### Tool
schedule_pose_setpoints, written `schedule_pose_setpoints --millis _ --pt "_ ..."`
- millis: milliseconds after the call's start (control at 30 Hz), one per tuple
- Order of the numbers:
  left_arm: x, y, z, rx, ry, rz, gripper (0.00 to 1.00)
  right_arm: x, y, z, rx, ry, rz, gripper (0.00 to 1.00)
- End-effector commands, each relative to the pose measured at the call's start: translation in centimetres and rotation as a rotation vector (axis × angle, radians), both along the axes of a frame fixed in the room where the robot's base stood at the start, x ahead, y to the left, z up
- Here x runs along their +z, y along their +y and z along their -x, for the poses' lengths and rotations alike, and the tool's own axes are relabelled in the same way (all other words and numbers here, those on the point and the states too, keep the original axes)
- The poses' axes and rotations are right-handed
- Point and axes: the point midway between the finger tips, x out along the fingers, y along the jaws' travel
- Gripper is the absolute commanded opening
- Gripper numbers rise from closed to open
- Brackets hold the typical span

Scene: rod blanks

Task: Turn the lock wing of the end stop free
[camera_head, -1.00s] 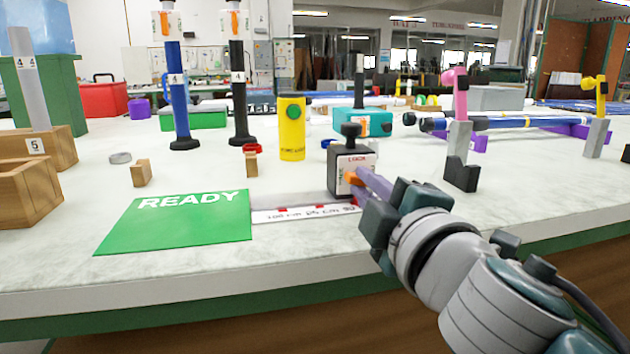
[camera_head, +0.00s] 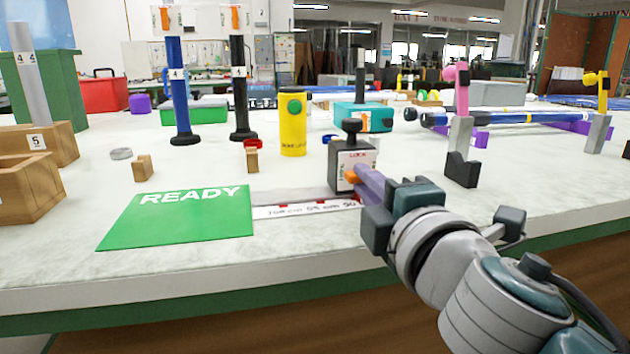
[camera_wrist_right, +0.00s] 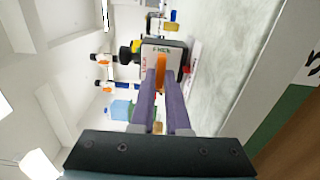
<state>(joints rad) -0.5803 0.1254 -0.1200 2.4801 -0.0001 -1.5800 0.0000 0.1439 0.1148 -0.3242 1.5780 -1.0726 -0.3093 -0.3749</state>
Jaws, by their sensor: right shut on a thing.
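The end stop (camera_head: 345,161) is a dark block with a pale label and a black knob on top. It stands on the white scale strip (camera_head: 290,211) near the front of the table. Its orange lock wing (camera_head: 351,176) is on the face towards my right gripper (camera_head: 365,183). The gripper's purple fingers are shut on the wing. In the right wrist view the wing (camera_wrist_right: 160,66) shows between the two fingertips, in front of the labelled face; the fingers cover part of it. My left gripper is not in view.
A green READY mat (camera_head: 180,217) lies left of the strip. Behind stand a yellow cylinder with a green button (camera_head: 293,125), a teal block (camera_head: 364,117) and upright blue (camera_head: 178,85) and black rods. A pink-topped grey stand (camera_head: 461,140) is to the right. The front left is clear.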

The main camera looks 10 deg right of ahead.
Motion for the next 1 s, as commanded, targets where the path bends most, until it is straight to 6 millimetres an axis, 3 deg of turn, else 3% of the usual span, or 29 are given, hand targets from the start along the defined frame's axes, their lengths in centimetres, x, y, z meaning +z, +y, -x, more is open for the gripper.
schedule_pose_setpoints --millis 67,100,333,667,1000 --pt "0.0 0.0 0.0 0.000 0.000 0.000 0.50 0.0 0.0 0.0 0.001 -0.001 0.003 0.00" --pt "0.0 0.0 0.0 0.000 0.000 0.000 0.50 0.0 0.0 0.0 0.001 -0.001 0.002 0.18" --pt "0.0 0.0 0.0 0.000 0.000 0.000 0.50 0.0 0.0 0.0 0.000 0.000 0.001 0.44" --pt "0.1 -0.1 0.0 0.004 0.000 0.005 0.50 0.0 0.0 0.4 0.000 0.000 -0.001 0.44" --pt "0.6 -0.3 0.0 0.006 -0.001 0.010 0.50 -0.1 -0.2 6.2 0.001 0.003 -0.002 0.44"
